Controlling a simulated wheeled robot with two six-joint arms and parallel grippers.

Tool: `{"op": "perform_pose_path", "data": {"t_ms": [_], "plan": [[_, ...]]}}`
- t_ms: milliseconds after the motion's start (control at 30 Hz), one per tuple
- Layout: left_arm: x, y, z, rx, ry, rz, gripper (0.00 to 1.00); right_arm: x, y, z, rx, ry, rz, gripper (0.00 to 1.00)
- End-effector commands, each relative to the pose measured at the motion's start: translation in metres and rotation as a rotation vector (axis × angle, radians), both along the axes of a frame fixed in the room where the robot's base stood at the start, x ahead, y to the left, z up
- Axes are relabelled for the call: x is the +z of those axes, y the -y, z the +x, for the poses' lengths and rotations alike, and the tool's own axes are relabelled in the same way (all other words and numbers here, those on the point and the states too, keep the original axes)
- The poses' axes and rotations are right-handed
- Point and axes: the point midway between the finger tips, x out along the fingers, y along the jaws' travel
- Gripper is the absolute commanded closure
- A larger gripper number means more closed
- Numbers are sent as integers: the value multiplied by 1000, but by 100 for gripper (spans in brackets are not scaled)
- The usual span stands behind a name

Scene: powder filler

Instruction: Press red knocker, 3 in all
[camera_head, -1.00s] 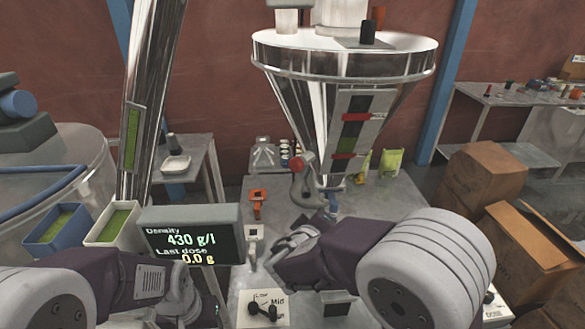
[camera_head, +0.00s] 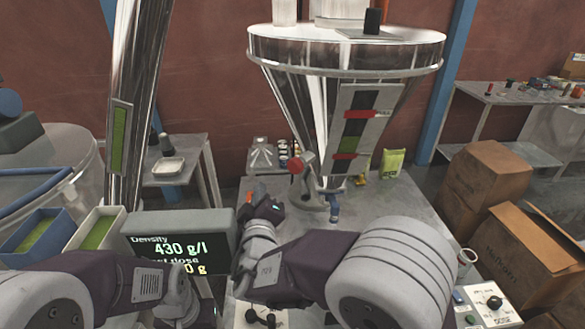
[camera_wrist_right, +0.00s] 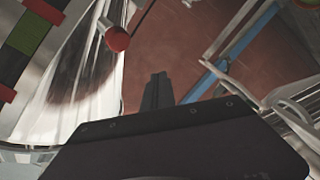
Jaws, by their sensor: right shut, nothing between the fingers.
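The red knocker (camera_head: 297,165) is a round red knob on the side of the shiny steel hopper (camera_head: 300,95), near its lower cone. It also shows in the right wrist view (camera_wrist_right: 117,39), up and left of my fingers. My right gripper (camera_head: 268,208) is shut and empty, below and left of the knocker in the head view and apart from it. Its closed dark fingers (camera_wrist_right: 157,90) show in the wrist view with a gap to the knob. My left arm crosses the lower left of the head view; its fingertips cannot be made out.
A display (camera_head: 180,238) reads density 430 g/l; its last-dose line is partly covered by my arm. A blue spout part (camera_head: 333,208) hangs below the hopper. Cardboard boxes (camera_head: 485,185) stand right. The steel table (camera_head: 390,205) has free room right of the hopper.

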Motion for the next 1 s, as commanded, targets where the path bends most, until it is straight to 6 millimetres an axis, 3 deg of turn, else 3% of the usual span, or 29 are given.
{"op": "perform_pose_path", "data": {"t_ms": [433, 500, 600, 1000], "plan": [[22, 0, 0, 0, 0, 0, 100, 2, 45, 42, -6, -3, -3, 100], [7, 0, 0, 0, 0, 0, 100, -5, 50, 49, -5, 1, 2, 100], [1, 0, 0, 0, 0, 0, 100, -4, 56, 55, -4, 0, 2, 100], [-2, 0, 0, 0, 0, 0, 100, 0, 62, 61, -3, -1, -1, 100]]}}
